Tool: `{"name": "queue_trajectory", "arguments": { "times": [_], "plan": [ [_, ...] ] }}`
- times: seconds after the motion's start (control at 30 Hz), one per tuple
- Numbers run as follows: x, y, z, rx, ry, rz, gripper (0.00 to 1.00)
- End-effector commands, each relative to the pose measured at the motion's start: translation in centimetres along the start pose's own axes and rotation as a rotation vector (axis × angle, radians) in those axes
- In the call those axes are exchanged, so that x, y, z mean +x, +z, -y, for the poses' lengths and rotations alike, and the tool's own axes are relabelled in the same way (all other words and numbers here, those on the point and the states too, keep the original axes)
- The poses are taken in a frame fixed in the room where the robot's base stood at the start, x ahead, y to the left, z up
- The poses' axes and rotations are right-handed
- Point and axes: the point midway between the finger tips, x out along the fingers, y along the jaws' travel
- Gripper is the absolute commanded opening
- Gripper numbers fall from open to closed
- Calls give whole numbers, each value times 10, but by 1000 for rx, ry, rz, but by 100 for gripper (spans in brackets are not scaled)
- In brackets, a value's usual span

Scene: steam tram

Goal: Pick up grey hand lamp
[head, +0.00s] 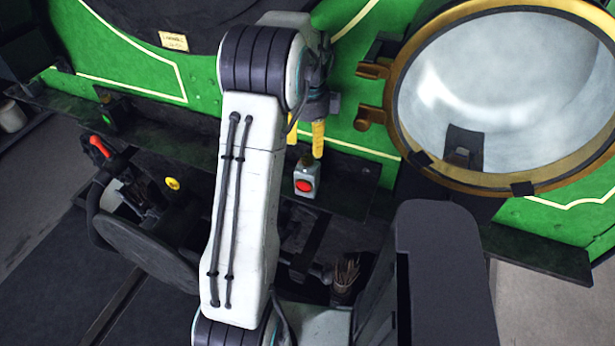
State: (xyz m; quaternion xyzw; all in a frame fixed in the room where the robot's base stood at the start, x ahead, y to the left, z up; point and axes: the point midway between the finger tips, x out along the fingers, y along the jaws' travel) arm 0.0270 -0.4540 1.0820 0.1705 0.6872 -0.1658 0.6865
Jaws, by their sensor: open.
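The grey hand lamp (304,178) is a small light-grey box with a round red lens on its front and a dark top. It stands upright on the dark ledge (350,199) in front of the green tram body, near the middle of the head view. My gripper (305,143) has yellow fingers and is open. In the picture it is just above the lamp, with the right finger's tip close to the lamp's top. Whether it touches cannot be told. The left finger is partly hidden behind my arm.
A big brass-rimmed headlamp (396,100) juts out at the right of my gripper. A dark lamp with a green lens (105,112) stands on the ledge at left. Below are a red-handled thing (100,147), a yellow disc (172,184) and a bundle of sticks (346,272).

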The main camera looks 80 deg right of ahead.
Motion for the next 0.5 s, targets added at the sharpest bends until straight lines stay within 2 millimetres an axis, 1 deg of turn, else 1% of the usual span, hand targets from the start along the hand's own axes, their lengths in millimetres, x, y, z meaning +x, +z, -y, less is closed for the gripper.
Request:
{"name": "queue_trajectory", "arguments": {
  "times": [0.03, 0.1, 0.2, 0.3, 0.5],
  "plan": [
    [-1, 0, 2, 84, -2, 1, 59],
    [-3, 1, 4, 194, -3, 2, 59],
    [-5, 1, 5, 314, -5, 3, 59],
    [-6, 2, 6, 391, -6, 4, 59],
    [-3, 2, 6, 455, -4, 3, 59]
  ]
}}
